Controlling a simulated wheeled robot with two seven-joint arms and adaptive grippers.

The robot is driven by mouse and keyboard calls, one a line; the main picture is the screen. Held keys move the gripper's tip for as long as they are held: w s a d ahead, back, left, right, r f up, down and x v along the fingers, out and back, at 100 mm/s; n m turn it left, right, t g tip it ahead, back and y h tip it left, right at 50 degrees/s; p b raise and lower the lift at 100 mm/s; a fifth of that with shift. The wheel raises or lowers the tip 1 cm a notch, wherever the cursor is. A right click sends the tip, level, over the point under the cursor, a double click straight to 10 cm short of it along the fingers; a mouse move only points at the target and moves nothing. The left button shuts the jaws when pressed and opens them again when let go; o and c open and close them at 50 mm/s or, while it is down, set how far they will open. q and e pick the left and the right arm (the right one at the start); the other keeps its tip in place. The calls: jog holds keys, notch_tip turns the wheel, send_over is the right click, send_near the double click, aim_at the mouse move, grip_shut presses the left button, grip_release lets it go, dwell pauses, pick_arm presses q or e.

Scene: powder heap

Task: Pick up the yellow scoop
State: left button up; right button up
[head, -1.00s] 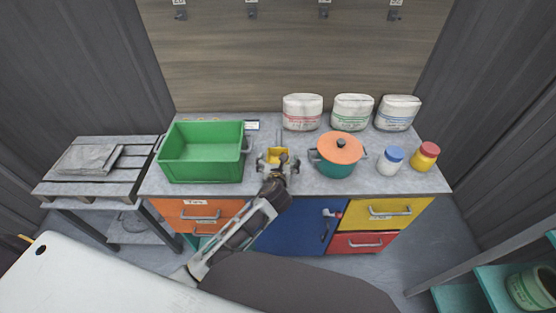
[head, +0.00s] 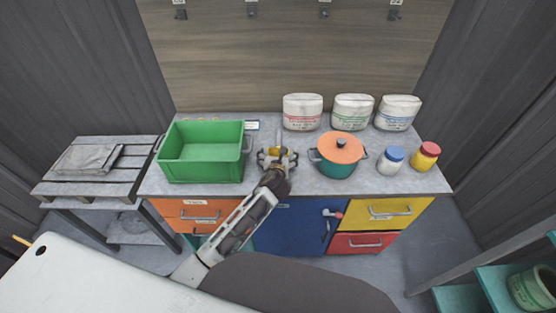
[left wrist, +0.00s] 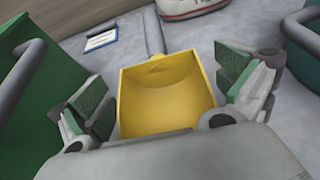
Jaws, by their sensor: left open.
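The yellow scoop (left wrist: 168,92) lies on the grey counter, its grey handle (left wrist: 153,32) pointing toward the back. In the head view the scoop (head: 289,153) is mostly hidden behind my left gripper (head: 277,156). In the left wrist view my left gripper (left wrist: 167,95) is open, with one green-padded finger on each side of the scoop's pan. The near end of the pan is hidden by the gripper's body. I cannot tell whether the fingers touch it. My right gripper is not in view.
A green crate (head: 201,178) stands left of the scoop. A teal pot with an orange lid (head: 338,150) stands close on the right. Three white bags (head: 302,112) line the back. Two jars (head: 391,160) stand at the right. Drawers (head: 380,212) are below the counter.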

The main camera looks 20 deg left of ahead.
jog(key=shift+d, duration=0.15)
pick_arm(q)
jog(key=shift+c, duration=0.7)
jog(key=c, duration=1)
jog(key=shift+c, duration=0.2)
notch_tip(320, 180, up, 10)
jog(key=p, duration=0.1)
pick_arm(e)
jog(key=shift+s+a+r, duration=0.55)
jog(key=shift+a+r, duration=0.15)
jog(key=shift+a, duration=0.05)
